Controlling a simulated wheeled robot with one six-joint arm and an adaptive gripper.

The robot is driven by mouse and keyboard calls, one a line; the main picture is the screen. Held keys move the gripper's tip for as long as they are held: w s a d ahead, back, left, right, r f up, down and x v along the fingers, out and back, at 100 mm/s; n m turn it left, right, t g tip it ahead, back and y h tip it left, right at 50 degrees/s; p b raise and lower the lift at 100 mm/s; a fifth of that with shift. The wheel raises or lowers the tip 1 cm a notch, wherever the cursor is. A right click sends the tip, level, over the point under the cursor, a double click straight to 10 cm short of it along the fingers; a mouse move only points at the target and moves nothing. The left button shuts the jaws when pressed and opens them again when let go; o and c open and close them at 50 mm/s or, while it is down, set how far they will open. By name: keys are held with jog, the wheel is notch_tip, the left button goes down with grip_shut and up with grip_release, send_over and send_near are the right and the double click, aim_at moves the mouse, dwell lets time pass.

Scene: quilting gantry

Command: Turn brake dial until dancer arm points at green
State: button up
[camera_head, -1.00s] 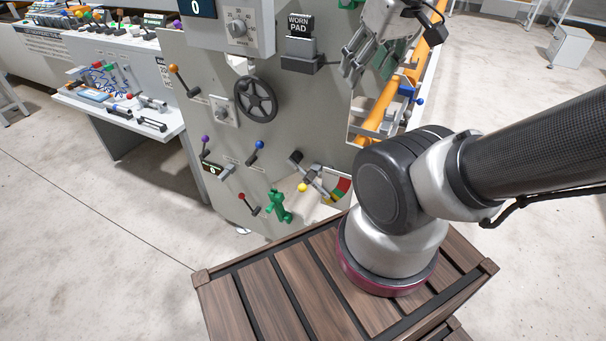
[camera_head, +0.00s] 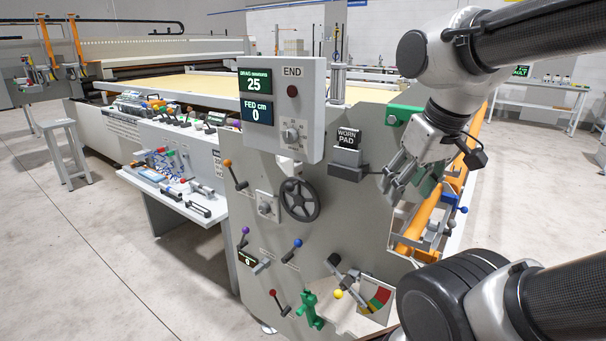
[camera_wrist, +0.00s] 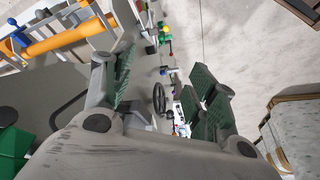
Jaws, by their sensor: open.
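A round knob with scale marks (camera_head: 292,135) sits on the grey END box; a second, smaller knob (camera_head: 267,204) sits on a pale plate left of the black handwheel. I cannot tell which is the brake dial. The dancer arm (camera_head: 346,280) is a dark and grey bar low on the panel, beside a red, yellow and green scale (camera_head: 376,299). Where its tip points is too small to tell. My gripper (camera_head: 403,178) is open and empty, right of the WORN PAD block and apart from both knobs. Its green-padded fingers show in the wrist view (camera_wrist: 163,92).
Displays read DRAG newtons 25 (camera_head: 256,82) and FED cm 0 (camera_head: 257,111). The black handwheel (camera_head: 315,207), several coloured levers and a green figure-shaped part (camera_head: 309,309) project from the panel. An orange rail (camera_head: 417,232) runs by my gripper. A side table (camera_head: 178,183) stands left.

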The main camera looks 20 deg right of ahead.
jog(key=w+a+f+n+g, duration=0.2)
jog(key=w+a+f, duration=0.1)
jog(key=a+f, duration=0.1)
jog(key=n+t+h, duration=0.9)
jog(key=n+h, duration=0.6)
jog(key=n, duration=0.8)
send_near(288, 138)
jog(key=x, duration=0.8)
jog(key=shift+w+d, duration=0.45)
jog(key=c, duration=1)
